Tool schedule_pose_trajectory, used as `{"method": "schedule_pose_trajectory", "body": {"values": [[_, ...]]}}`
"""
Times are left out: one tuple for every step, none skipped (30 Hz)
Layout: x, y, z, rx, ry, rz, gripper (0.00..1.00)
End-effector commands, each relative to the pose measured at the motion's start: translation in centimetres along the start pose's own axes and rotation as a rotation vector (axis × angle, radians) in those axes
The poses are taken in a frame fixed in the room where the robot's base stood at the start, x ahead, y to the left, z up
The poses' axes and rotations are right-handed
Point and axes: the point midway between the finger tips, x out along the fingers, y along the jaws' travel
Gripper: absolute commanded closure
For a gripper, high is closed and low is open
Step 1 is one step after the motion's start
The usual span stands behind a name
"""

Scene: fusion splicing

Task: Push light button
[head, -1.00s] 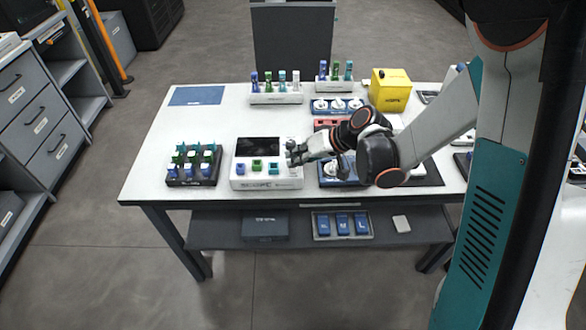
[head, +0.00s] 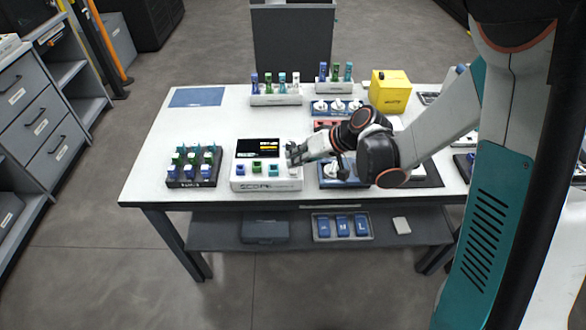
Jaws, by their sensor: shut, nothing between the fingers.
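A white device marked SCOPE (head: 265,187) stands at the front of the white table.
A dark rack (head: 193,167) with several coloured connectors stands left of the device. A blue fixture (head: 336,181) lies under my arm on the right. A yellow box (head: 390,90) and connector holders (head: 276,99) stand behind. The table's front left corner is clear.

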Motion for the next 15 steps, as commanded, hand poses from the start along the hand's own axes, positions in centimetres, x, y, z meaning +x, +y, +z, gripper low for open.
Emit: {"method": "schedule_pose_trajectory", "body": {"values": [[-0.27,-0.20,-0.20,0.000,0.000,0.000,1.00],[-0.33,-0.24,-0.25,0.000,0.000,0.000,1.00],[-0.38,-0.27,-0.29,0.000,0.000,0.000,1.00],[-0.39,-0.28,-0.30,0.000,0.000,0.000,1.00],[-0.38,-0.28,-0.30,0.000,0.000,0.000,1.00],[-0.36,-0.27,-0.29,0.000,0.000,0.000,1.00],[-0.35,-0.26,-0.28,0.000,0.000,0.000,1.00],[-0.35,-0.25,-0.27,0.000,0.000,0.000,1.00],[-0.34,-0.25,-0.27,0.000,0.000,0.000,1.00],[-0.34,-0.25,-0.27,0.000,0.000,0.000,1.00],[-0.35,-0.25,-0.27,0.000,0.000,0.000,1.00],[-0.38,-0.28,-0.29,0.000,0.000,0.000,1.00],[-0.43,-0.31,-0.32,0.000,0.000,0.000,1.00],[-0.50,-0.37,-0.38,0.000,0.000,0.000,1.00],[-0.64,-0.47,-0.48,0.000,0.000,0.000,1.00]]}}
